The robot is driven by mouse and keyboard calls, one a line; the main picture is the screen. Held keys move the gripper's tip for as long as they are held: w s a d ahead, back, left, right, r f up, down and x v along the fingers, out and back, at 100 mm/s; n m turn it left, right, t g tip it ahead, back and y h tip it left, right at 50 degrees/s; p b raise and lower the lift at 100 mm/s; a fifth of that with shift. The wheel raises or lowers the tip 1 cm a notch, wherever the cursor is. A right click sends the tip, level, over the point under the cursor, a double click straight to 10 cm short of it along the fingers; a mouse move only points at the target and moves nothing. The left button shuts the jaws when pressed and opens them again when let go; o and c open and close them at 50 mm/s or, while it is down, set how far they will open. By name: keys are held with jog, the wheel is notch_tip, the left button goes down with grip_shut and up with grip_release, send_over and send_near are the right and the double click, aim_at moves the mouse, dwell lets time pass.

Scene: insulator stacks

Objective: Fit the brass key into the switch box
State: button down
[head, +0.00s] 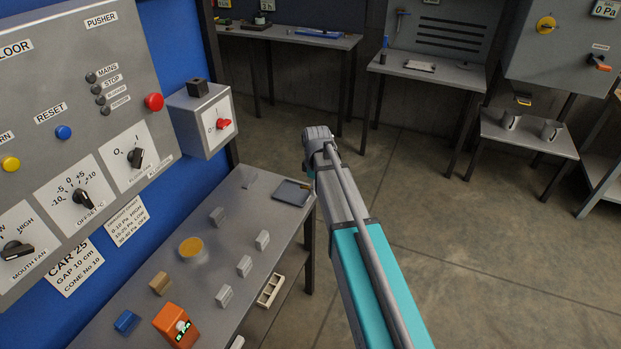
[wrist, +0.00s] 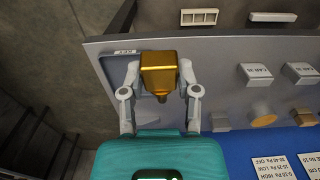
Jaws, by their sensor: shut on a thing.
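In the wrist view my gripper (wrist: 159,72) is shut on the brass key (wrist: 159,62), a golden block with a narrower stub on its near side. One finger is on each side of it. Behind the key is the grey table, with a small tray labelled KEY near its corner. In the head view my arm hides the gripper and the key. A grey switch box (head: 188,124) with a red rotary knob (head: 223,124) and a black block (head: 197,88) on top is mounted at the panel's right end, left of my arm. I see no key in it.
The dark tray (head: 292,193) lies at the table's far right corner. Several small grey blocks, a round yellow-topped piece (head: 191,248) and an orange device (head: 176,325) stand on the table (head: 260,193). The control panel (head: 60,130) rises at left. Floor is open at right.

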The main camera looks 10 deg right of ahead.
jog(key=shift+s+d+r+p, duration=0.15)
jog(key=shift+s+r+p, duration=0.15)
jog(key=shift+s, duration=0.45)
jog(key=shift+s+d+r+p, duration=0.1)
jog(key=shift+s+r+p, duration=0.2)
jog(key=shift+s, duration=0.4)
jog(key=shift+s+d+r+p, duration=0.15)
jog(key=shift+s+r, duration=0.25)
jog(key=shift+s, duration=0.35)
